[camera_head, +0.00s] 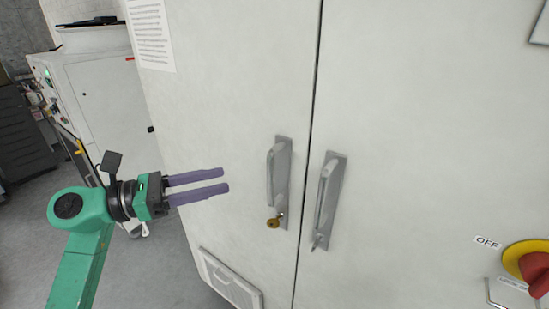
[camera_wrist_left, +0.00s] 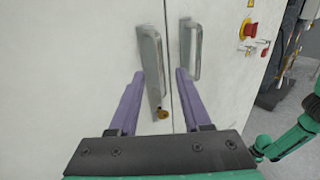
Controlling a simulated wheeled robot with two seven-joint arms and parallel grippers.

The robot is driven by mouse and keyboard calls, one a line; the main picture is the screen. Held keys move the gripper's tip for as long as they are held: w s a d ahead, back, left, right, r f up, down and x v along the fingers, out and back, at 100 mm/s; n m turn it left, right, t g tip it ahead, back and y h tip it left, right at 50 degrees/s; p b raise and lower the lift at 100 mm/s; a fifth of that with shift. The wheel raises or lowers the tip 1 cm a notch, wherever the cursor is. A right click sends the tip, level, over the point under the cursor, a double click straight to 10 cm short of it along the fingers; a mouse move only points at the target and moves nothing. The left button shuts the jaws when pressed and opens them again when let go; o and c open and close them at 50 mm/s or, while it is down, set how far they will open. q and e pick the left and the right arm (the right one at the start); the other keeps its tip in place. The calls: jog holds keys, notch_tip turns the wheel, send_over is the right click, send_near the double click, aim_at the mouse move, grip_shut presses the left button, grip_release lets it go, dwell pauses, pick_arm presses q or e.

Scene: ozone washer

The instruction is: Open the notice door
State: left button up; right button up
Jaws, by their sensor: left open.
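The notice door (camera_head: 225,90) is the left door of a pale cabinet, with a printed sheet (camera_head: 151,35) at its upper left. It looks shut against the right door (camera_head: 430,130). Its grey upright handle (camera_head: 279,175) has a brass key (camera_head: 273,223) at its lower end. My left gripper (camera_head: 224,179) is open and empty, left of this handle, with its purple fingers pointing at it. In the left wrist view the handle (camera_wrist_left: 151,62) shows between the fingers and beyond their tips, apparently untouched. My right gripper is not seen.
The right door has its own grey handle (camera_head: 328,195) close beside the seam. A red and yellow switch (camera_head: 533,268) sits at lower right. A vent (camera_head: 230,282) is low on the left door. Grey floor (camera_head: 165,265) and other equipment (camera_head: 105,95) lie to the left.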

aim_at(270, 169)
pick_arm(q)
jog(key=p+x, duration=0.4)
jog(key=x, duration=0.7)
jog(key=shift+w+d, duration=0.15)
jog(key=shift+d, duration=0.2)
jog(key=shift+a, duration=0.15)
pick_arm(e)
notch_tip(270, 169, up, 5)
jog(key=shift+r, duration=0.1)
pick_arm(q)
grip_shut()
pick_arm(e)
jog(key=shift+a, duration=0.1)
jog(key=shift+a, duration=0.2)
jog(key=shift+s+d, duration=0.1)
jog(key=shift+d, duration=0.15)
